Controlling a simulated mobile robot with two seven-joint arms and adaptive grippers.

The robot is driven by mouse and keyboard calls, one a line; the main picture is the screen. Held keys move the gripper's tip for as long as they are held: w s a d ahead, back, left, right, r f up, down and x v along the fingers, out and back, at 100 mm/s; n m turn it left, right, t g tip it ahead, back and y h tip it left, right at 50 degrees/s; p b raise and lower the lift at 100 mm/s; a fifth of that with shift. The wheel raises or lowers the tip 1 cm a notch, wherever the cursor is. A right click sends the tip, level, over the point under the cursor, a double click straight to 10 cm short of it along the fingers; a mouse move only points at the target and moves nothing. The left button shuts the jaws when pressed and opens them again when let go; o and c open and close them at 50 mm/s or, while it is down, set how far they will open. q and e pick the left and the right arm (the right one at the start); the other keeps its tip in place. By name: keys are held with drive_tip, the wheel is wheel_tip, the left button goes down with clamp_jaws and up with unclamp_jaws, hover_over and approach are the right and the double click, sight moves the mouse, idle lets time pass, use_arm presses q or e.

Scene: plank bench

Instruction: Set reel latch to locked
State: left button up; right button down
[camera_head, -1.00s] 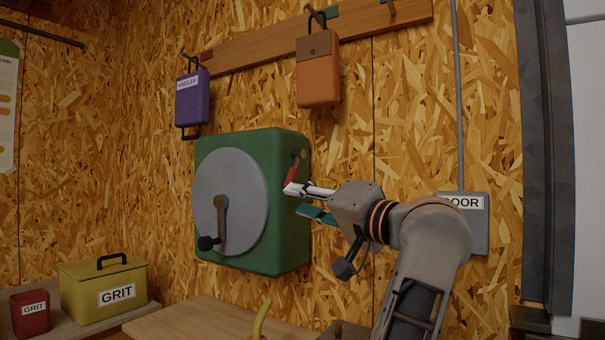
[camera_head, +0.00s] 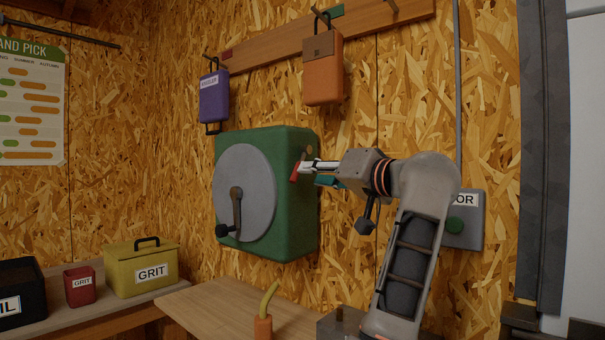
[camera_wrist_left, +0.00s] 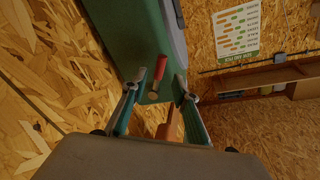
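The reel is a green housing (camera_head: 292,215) on the wall with a grey disc (camera_head: 243,180) and a dark crank. Its red latch lever (camera_head: 295,172) slants down and left from a pivot on the housing's right side. My left gripper (camera_head: 310,174) is at that lever, with its white and teal fingers apart. In the left wrist view, the red lever (camera_wrist_left: 160,68) lies in the gap between the two fingertips (camera_wrist_left: 160,82). Contact with the lever cannot be told. My right gripper is not in view.
A purple case (camera_head: 214,98) and an orange case (camera_head: 322,72) hang above the reel. A grey door box (camera_head: 467,235) is on the wall at right. The bench (camera_head: 215,300) below holds an orange object with a yellow spout (camera_head: 264,326). A yellow grit box (camera_head: 140,286) stands left.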

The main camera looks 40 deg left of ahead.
use_arm(q)
drive_tip(key=shift+x, duration=2.7)
clamp_jaws()
